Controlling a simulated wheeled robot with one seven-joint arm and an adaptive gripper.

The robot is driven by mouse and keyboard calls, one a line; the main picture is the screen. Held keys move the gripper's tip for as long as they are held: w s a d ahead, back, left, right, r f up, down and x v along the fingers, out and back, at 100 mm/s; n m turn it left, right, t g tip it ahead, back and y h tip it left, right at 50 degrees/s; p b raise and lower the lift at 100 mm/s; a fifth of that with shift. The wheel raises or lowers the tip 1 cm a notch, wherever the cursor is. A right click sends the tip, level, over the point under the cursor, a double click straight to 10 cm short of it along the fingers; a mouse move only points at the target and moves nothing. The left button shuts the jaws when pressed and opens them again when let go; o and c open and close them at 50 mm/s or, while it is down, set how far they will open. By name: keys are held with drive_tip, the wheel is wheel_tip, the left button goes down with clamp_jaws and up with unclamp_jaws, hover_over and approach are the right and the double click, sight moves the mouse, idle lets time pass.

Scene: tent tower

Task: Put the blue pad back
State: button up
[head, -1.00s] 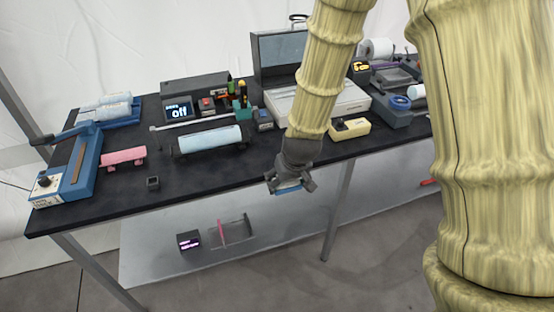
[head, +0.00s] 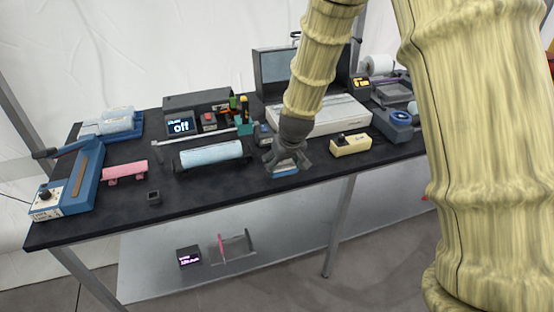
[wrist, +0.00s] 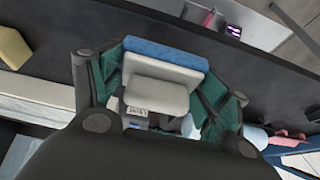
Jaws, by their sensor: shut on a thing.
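The blue pad (wrist: 166,54) is a flat blue strip on a light grey block, seen in the wrist view between my fingers. My gripper (wrist: 165,97) is shut on its grey block. In the head view my gripper (head: 286,158) points down over the black table, near its front edge. The blue pad (head: 286,171) shows there as a small blue and white piece at the fingertips. It seems to be just above the table top; whether it touches I cannot tell.
A small dark square holder (head: 153,197) and a pink piece (head: 125,171) lie left. A light-blue roll (head: 211,153) is left of my gripper; a cream box (head: 350,144) is right. The white-topped machine (head: 330,115) stands behind. The table front is mostly clear.

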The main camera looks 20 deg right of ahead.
drive_tip(key=w, duration=0.2)
drive_tip(key=w+p, duration=0.1)
drive_tip(key=w, duration=0.3)
drive_tip(key=shift+f, duration=0.35)
drive_tip(key=shift+f+p, duration=0.8)
drive_tip(key=shift+f, duration=0.9)
drive_tip(key=shift+f, duration=0.1)
drive_tip(key=o, duration=1)
drive_tip(key=shift+b+v, duration=1.1)
drive_tip(key=shift+v, duration=5)
